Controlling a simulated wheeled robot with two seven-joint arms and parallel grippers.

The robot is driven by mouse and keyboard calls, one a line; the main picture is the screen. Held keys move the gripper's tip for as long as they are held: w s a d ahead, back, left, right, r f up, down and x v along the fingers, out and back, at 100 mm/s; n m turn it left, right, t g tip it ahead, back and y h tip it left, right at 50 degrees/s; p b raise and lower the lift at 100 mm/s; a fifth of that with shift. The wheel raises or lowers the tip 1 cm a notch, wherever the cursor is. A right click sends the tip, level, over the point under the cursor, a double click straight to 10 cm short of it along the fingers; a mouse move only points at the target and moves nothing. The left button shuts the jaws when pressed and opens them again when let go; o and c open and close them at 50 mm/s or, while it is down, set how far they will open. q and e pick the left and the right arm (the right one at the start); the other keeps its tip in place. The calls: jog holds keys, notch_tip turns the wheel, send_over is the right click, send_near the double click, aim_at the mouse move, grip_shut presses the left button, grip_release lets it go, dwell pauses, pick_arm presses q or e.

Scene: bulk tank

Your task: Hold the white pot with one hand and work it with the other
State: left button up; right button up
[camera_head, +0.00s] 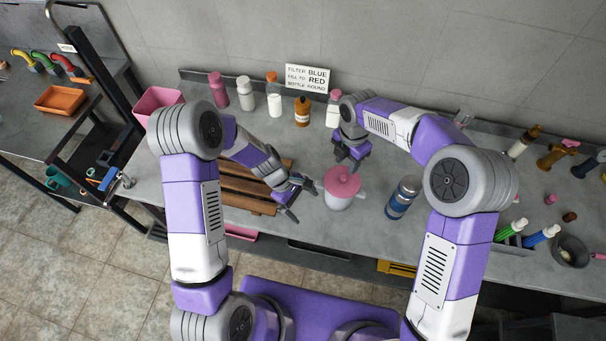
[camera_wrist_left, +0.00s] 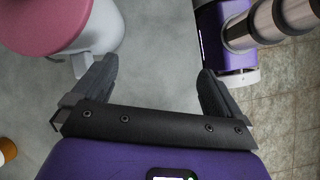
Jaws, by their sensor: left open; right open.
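The white pot (camera_head: 338,202) with a pink lid (camera_head: 342,181) stands upright on the grey counter, near the middle of the head view. It also shows at the upper left of the left wrist view (camera_wrist_left: 112,35), with a white handle or spout (camera_wrist_left: 80,66) beside my left gripper's finger. My left gripper (camera_head: 300,198) is open and empty, just left of the pot; its fingers show in the left wrist view (camera_wrist_left: 155,75) with bare counter between them. My right gripper (camera_head: 348,160) is open, behind the pot and close to its lid. Contact with the pot cannot be told.
A blue bottle (camera_head: 403,197) stands right of the pot. A wooden slatted rack (camera_head: 248,205) lies left of my left gripper. Several bottles (camera_head: 274,103) and a sign (camera_head: 307,78) line the back wall. A pink bin (camera_head: 158,101) is at left. Clear counter lies in front of the pot.

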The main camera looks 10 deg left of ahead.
aim_at(318, 182)
jog(key=shift+w, duration=0.1)
jog(key=shift+a, duration=0.1)
pick_arm(q)
jog(key=w+n+h, duration=0.1)
jog(key=w+h, duration=0.1)
jog(key=w, duration=0.1)
jog(key=w+a+n+h, duration=0.1)
jog(key=w+h, duration=0.2)
jog(key=w+a+n+h, duration=0.1)
jog(key=w+n+h, duration=0.1)
jog(key=w, duration=0.1)
jog(key=shift+w+f+h, duration=0.25)
jog(key=shift+w+h, duration=0.05)
jog(key=shift+w, duration=0.1)
jog(key=shift+x, duration=3.6)
jog(key=shift+w, duration=0.1)
jog(key=shift+c, duration=0.5)
